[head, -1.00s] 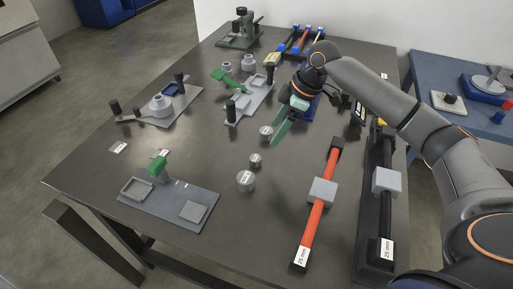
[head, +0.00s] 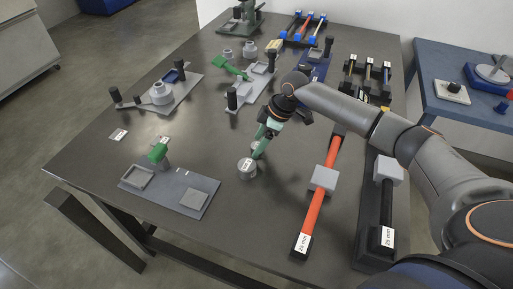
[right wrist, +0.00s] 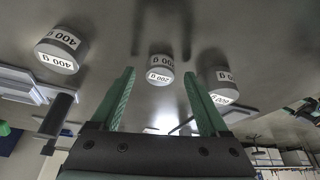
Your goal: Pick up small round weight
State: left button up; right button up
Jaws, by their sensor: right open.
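Small round grey metal weights stand on the dark table. The front weight (head: 246,169) shows clearly in the head view; others behind it are mostly hidden by my right gripper (head: 260,146). The right wrist view shows three: a left weight labelled 400 g (right wrist: 57,50), a smaller middle weight (right wrist: 160,68) and a right weight (right wrist: 218,76). The middle one appears between the open green fingertips in the picture, apparently beyond them and not gripped. My right gripper is open and empty, pointing down over the weights. My left gripper is not in view.
A grey fixture plate with a green part (head: 166,187) lies to the left. A red bar with a grey slider (head: 315,212) and a black bar fixture (head: 387,212) lie to the right. More fixtures stand behind. The table's front edge is clear.

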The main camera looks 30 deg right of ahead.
jog(key=shift+a+f, duration=0.1)
jog(key=shift+f, duration=0.05)
grip_shut()
dwell(0.6)
